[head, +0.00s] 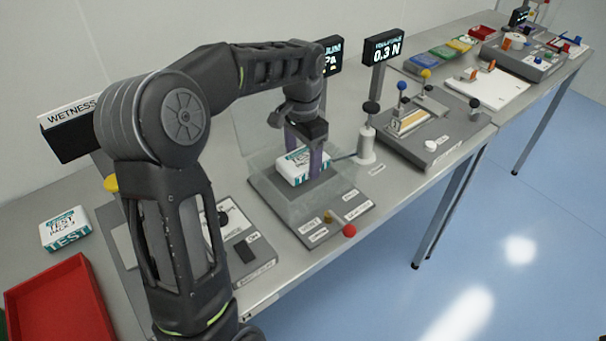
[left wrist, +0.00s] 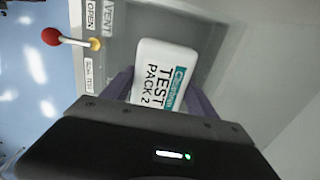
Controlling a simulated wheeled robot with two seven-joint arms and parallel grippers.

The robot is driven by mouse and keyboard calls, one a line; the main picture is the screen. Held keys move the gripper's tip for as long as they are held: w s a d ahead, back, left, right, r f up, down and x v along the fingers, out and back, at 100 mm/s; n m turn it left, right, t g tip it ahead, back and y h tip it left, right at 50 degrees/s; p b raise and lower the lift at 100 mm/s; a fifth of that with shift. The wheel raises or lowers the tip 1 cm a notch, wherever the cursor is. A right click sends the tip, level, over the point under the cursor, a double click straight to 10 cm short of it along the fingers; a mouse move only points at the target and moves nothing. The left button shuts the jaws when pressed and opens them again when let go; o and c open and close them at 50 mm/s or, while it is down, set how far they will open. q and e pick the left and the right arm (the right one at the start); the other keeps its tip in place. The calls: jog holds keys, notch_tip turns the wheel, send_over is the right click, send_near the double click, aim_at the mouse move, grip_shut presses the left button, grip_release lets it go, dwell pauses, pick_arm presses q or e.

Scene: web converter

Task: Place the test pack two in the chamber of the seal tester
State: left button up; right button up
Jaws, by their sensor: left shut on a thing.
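Test pack two (head: 303,167) is a white and teal pack inside the clear-walled chamber of the seal tester (head: 335,203). My left gripper (head: 307,160) reaches down into the chamber from above, its purple fingers shut on the pack's two sides. In the left wrist view the pack (left wrist: 163,75) shows its label "TEST PACK 2" between the fingers. I cannot tell whether its underside touches the chamber floor. The tester's transparent lid (head: 262,135) appears raised at the back. My right gripper is not in view.
A second white and teal test pack (head: 65,229) lies at the left beside a red tray (head: 62,308). A red-knobbed lever (head: 349,231) stands at the tester's front edge. A grey post with a display (head: 383,48) and another fixture (head: 425,130) stand to the right.

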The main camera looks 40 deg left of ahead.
aim_at(303, 185)
pick_arm(q)
jog(key=shift+f, duration=0.8)
jog(key=shift+f+p, duration=0.3)
jog(key=shift+f, duration=1.6)
jog(key=shift+f, duration=0.1)
jog(key=o, duration=1.5)
notch_tip(303, 185, up, 12)
jog(key=shift+r+b, duration=0.15)
jog(key=shift+b, duration=0.3)
